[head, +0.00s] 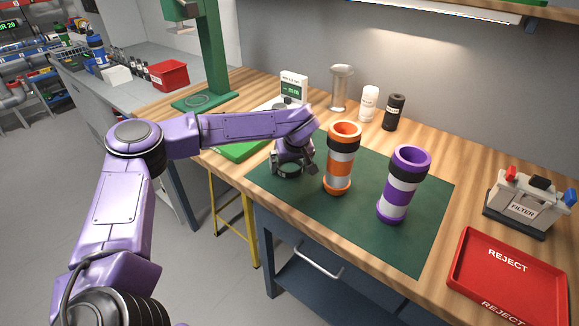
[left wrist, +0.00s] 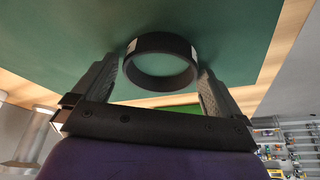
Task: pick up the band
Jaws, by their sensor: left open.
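The band is a short black ring with a light patch, lying on the green mat (head: 360,245). It shows under my left gripper in the head view (head: 289,175) and between its fingers in the left wrist view (left wrist: 160,43). My left gripper (left wrist: 159,70) is open, one finger on each side of the band, with the tips close to its outer wall. I cannot tell whether either finger touches it. In the head view my left gripper (head: 294,160) partly covers the band. My right gripper is not in view.
An orange tube (head: 340,165) with a black band near its top stands just right of my left gripper. A purple-and-white tube (head: 404,185) stands farther right. The front mat is clear.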

